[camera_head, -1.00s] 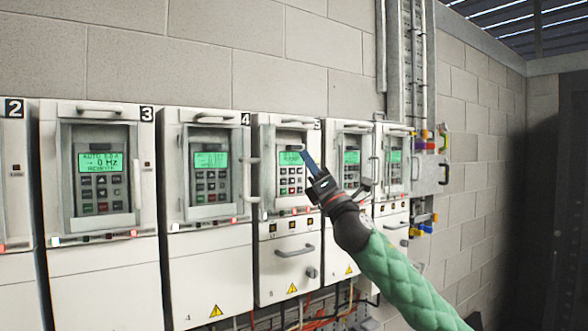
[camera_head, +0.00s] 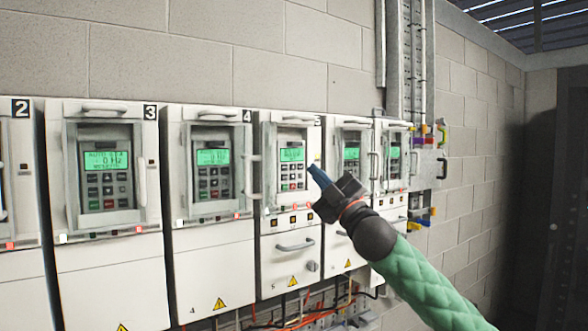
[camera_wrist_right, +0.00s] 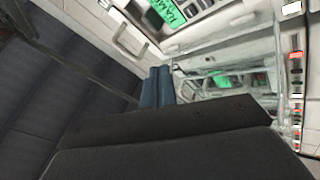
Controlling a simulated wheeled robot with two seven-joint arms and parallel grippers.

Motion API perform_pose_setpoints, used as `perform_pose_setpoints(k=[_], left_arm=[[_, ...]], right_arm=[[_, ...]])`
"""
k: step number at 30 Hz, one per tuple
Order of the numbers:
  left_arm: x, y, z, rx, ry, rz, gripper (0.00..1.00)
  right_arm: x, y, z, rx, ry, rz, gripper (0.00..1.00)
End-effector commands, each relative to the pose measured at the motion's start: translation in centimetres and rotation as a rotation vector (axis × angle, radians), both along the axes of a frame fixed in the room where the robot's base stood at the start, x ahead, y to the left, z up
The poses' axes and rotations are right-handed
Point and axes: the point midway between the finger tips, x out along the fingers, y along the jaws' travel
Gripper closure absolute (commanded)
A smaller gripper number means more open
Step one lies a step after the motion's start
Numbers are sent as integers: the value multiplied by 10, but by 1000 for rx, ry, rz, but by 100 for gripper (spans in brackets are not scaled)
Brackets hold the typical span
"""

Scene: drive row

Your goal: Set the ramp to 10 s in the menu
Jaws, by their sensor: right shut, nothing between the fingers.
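A row of white drives hangs on the wall, each with a green-lit display and a keypad. Drive 5 has its display (camera_head: 292,155) lit above its keypad (camera_head: 292,178); the text is too small to read. Drive 4 (camera_head: 212,158) and drive 3 (camera_head: 105,161) stand to its left. My right gripper (camera_head: 316,174) is shut and empty, its blue fingertips just right of drive 5's keypad and apart from it. In the right wrist view the shut blue fingers (camera_wrist_right: 157,88) point toward the drive fronts, with a green display (camera_wrist_right: 168,10) beyond. My left gripper is not in view.
Two more drives (camera_head: 352,154) stand right of drive 5, close to my right gripper. Handles stick out from the drive fronts, such as the lower handle (camera_head: 295,246). Orange cables (camera_head: 290,322) hang below. Conduits (camera_head: 410,60) run up the wall.

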Motion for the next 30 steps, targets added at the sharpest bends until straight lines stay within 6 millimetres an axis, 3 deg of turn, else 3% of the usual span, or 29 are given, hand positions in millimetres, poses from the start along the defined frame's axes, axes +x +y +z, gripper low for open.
perform_pose_setpoints(k=[20, 30], left_arm=[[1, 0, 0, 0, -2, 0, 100], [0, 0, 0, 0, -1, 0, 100]], right_arm=[[2, 1, 0, 62, 58, 63, 100], [29, 20, 1, 63, 59, 62, 100]])
